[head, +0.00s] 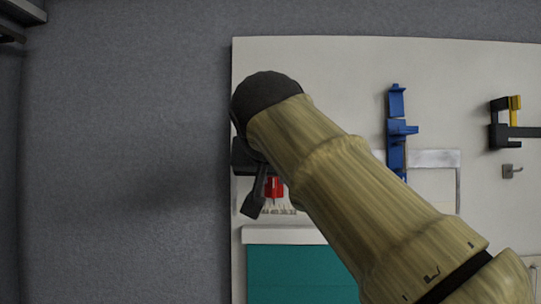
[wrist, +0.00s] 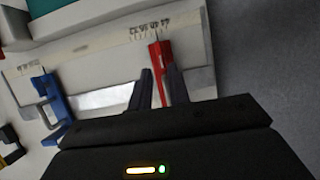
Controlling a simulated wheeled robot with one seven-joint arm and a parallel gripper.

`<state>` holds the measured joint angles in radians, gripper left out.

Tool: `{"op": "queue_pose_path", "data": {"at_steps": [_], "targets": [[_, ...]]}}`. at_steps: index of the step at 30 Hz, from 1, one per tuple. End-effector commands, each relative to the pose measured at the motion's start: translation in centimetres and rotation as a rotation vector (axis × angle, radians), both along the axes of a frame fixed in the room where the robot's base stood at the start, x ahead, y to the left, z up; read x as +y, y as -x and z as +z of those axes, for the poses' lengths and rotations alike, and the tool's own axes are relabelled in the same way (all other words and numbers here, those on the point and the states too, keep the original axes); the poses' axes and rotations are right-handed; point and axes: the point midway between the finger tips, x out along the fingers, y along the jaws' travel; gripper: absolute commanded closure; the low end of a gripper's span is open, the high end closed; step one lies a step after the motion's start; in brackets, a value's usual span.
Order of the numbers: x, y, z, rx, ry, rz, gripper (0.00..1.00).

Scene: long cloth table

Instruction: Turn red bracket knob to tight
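The red bracket (wrist: 160,54) shows in the wrist view as a narrow upright red piece on a pale board. It also shows in the head view (head: 273,187), partly covered by my arm. My gripper (wrist: 159,72) has its two dark fingers on either side of the red piece. The right finger overlaps or lies close to it, and a small gap shows at the left finger, so the gripper looks open. In the head view my gripper (head: 257,205) is at the bracket's left. I cannot make out the knob or its setting.
A blue bracket (head: 396,130) and a black and yellow clamp (head: 503,125) are on the pale board (head: 320,65) to the right. A small hook (head: 512,171) is below the clamp. A teal panel (head: 295,275) is below the red bracket. Grey surface lies left of the board.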

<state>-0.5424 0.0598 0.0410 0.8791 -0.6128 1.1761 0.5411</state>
Motion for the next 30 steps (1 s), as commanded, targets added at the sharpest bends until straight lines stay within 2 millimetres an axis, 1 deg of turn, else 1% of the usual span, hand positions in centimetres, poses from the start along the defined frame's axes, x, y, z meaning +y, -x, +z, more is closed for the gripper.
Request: {"op": "queue_pose_path", "data": {"at_steps": [1,9,15,20,30], "targets": [[0.1,1.0,0.4,-0.003,-0.001,0.004,0.82],[0.3,6.0,2.6,-0.001,-0.001,0.004,0.82],[0.3,9.1,3.8,0.0,-0.001,0.003,0.82],[0.3,10.0,4.1,0.002,0.0,0.001,0.82],[0.3,10.0,4.1,0.002,0.0,0.0,0.82]]}}
